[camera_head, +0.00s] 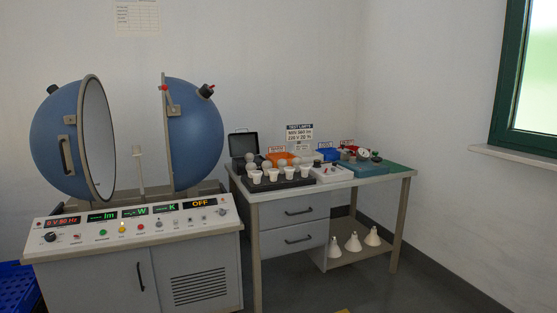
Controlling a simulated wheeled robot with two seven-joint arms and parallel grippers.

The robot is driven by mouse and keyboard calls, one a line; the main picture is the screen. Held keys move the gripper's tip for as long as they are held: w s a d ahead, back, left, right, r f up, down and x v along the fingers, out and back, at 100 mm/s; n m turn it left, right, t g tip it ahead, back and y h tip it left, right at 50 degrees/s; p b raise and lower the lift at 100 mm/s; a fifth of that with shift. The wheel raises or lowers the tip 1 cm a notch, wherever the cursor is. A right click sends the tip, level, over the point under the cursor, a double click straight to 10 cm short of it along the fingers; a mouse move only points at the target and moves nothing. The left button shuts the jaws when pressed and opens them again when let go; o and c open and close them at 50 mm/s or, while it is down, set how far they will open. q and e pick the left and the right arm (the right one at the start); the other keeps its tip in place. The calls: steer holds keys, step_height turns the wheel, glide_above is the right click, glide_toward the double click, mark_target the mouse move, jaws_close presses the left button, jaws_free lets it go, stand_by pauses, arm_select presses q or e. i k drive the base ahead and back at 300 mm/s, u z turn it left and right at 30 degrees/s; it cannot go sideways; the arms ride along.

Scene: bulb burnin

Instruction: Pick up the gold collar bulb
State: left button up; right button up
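Several white bulbs stand in a row in a dark tray (283,185) on the grey desk; one of them is the front-left bulb (257,176). More rounded grey-white bulbs (266,164) show just behind that row. The collars are too small at this distance for me to tell which bulb has a gold one. Neither of my grippers is in view.
The desk (340,184) also holds an open dark case (243,143), an orange bin (279,159), a blue bin (328,154), a white box (330,174) and a green mat (396,168). White cone-shaped lamps (353,242) stand on its low shelf. An open blue sphere (58,140) tops the control console (130,228).

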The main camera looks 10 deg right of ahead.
mark_target(249, 158)
steer(key=z, duration=0.8)
steer(key=i, duration=2.85)
steer(key=u, duration=0.9)
